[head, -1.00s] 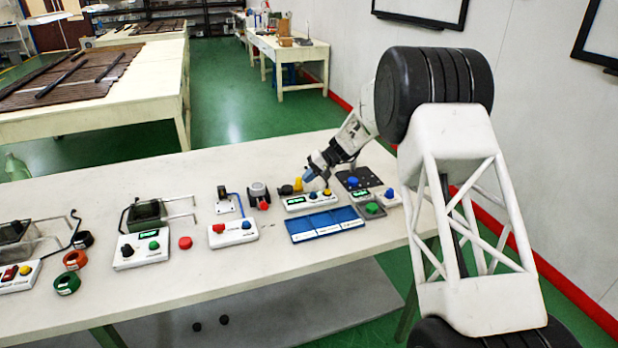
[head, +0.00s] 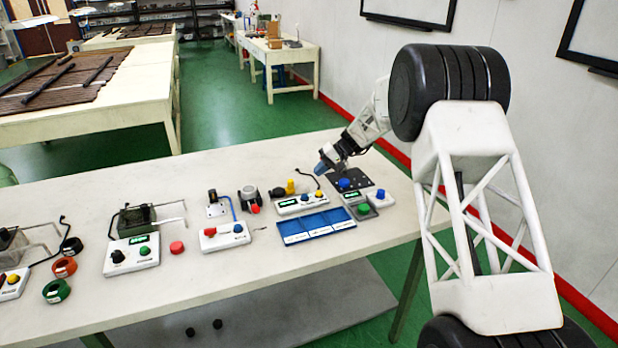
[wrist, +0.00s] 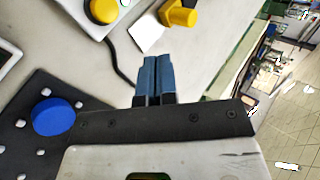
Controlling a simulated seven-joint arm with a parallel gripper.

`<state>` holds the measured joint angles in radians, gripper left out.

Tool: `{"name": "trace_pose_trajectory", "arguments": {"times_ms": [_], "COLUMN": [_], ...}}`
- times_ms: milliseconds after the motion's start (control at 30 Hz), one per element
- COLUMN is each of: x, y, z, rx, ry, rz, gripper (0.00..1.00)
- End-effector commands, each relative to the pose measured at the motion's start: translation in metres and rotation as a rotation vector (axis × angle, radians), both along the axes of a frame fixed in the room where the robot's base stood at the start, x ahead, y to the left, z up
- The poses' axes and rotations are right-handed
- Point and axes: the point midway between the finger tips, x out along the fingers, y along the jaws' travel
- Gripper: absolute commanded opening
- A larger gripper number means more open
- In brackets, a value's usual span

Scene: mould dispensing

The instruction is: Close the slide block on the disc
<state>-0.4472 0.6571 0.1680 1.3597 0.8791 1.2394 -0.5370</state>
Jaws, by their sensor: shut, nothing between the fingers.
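My gripper (head: 322,168) is in the air over the back of the table, left of the black plate. Its blue fingers (wrist: 152,78) are shut together with nothing between them. A yellow piece (head: 290,187) with a black part (head: 277,192) beside it stands left of my gripper; the yellow piece (wrist: 180,13) is at the top of the wrist view, apart from the fingers. A blue round knob (head: 344,184) sits on the black plate (head: 361,179); it is at the left in the wrist view (wrist: 52,116). I cannot tell which parts are the disc and slide block.
A white control box (head: 299,203) stands in front of the yellow piece, with a blue tray (head: 316,225) before it. A black cable (head: 308,175) lies behind. A green-button box (head: 363,209) and a blue-button box (head: 380,197) stand near the plate. Other stations fill the table's left.

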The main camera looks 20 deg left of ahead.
Motion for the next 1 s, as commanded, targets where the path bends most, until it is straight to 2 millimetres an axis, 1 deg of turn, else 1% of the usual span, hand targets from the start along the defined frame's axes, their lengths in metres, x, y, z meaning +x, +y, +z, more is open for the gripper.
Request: {"name": "trace_pose_trajectory", "arguments": {"times_ms": [33, 200, 400, 567, 1000], "x": [0.005, 0.013, 0.02, 0.022, 0.022], "y": [-0.006, -0.021, -0.032, -0.035, -0.034], "z": [0.007, 0.024, 0.034, 0.037, 0.037], "rx": [0.0, 0.001, 0.001, 0.0, 0.001], "ry": [-0.002, -0.002, -0.001, -0.001, -0.001], "rz": [-0.002, -0.002, -0.001, -0.001, -0.001], "gripper": [0.0, 0.0, 0.0, 0.0, 0.0]}}
